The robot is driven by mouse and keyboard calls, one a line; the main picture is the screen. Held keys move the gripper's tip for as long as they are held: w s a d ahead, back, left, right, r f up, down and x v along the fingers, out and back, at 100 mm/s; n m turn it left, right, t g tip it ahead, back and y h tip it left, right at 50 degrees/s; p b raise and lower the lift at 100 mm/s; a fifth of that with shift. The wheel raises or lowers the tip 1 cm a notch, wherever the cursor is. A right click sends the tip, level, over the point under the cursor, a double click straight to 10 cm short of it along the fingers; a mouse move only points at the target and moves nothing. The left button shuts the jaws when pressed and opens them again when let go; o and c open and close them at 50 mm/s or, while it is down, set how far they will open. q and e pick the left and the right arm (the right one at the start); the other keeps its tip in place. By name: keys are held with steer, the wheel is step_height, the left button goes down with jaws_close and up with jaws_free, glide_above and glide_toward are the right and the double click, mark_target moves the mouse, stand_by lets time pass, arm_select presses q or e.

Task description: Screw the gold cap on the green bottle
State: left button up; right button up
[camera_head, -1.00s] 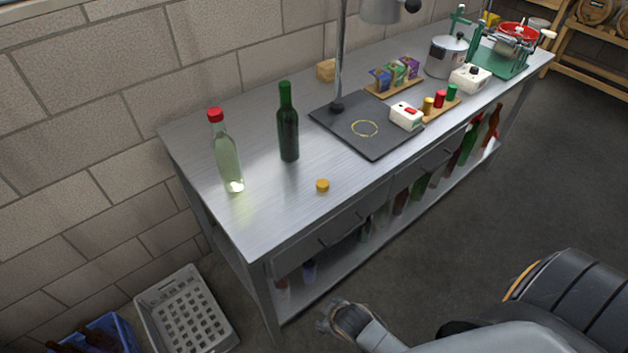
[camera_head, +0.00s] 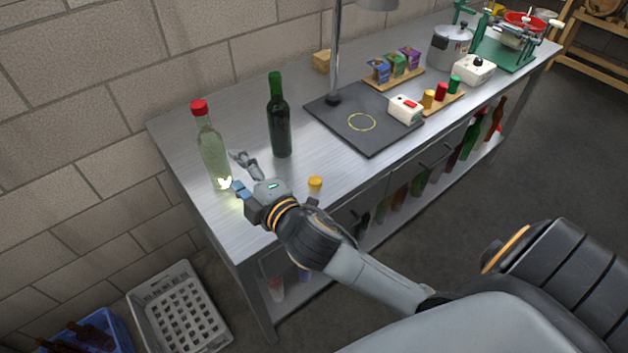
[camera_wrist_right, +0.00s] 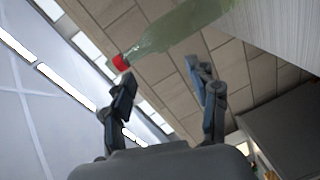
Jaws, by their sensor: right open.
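The green bottle (camera_head: 280,125) stands upright on the steel bench, with no gold cap on its neck. The gold cap (camera_head: 315,183) lies on the bench near the front edge, apart from the bottle. My right gripper (camera_head: 235,174) is open and empty above the bench, left of the gold cap. Its fingers point at the pale clear bottle (camera_head: 213,155) with a red cap. In the right wrist view, that pale bottle (camera_wrist_right: 180,25) shows beyond the spread fingers (camera_wrist_right: 162,85); I cannot tell whether they touch it. My left gripper is not in view.
A dark mat (camera_head: 375,138) with a yellow ring lies right of the green bottle, under a lamp post. A white box with a red button (camera_head: 405,108) and a wooden strip of coloured caps are beside it. A grey crate (camera_head: 180,312) stands on the floor.

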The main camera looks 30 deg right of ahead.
steer(key=w+a+r+n+t+y, duration=0.2)
steer(key=a+r+n+t+y, duration=0.1)
steer(key=a+r+n+y, duration=0.45)
steer(key=s+a+r+n+g+y, duration=0.25)
steer(key=a+n+g+y, duration=0.2)
steer(key=n, duration=0.75)
steer(key=s+a+r+n+g+y, duration=0.1)
steer(key=a+r+n+g+y, duration=0.35)
steer(key=n, duration=0.85)
steer(key=s+d+f+n+g+h, duration=0.1)
steer(key=d+f+n+g+h, duration=0.1)
steer(key=f+n+g, duration=0.4)
steer(key=s+d+f+n+g+h, duration=0.1)
steer(key=d+f+n+g+h, duration=0.15)
steer(key=f+n, duration=0.4)
steer(key=w+d+f+n+g+h, duration=0.1)
steer(key=w+d+f+n+h, duration=0.15)
steer(key=d+n+h, duration=0.45)
steer(key=w+d+r+n+h, duration=0.1)
steer(key=d+h, duration=0.2)
steer(key=d, duration=0.8)
steer(key=d+n+h, duration=0.1)
steer(key=d+h, duration=0.3)
steer(key=d, duration=0.8)
steer(key=shift+w+r+n+g, duration=0.3)
steer(key=shift+w+r+g, duration=0.05)
steer(key=shift+g, duration=0.1)
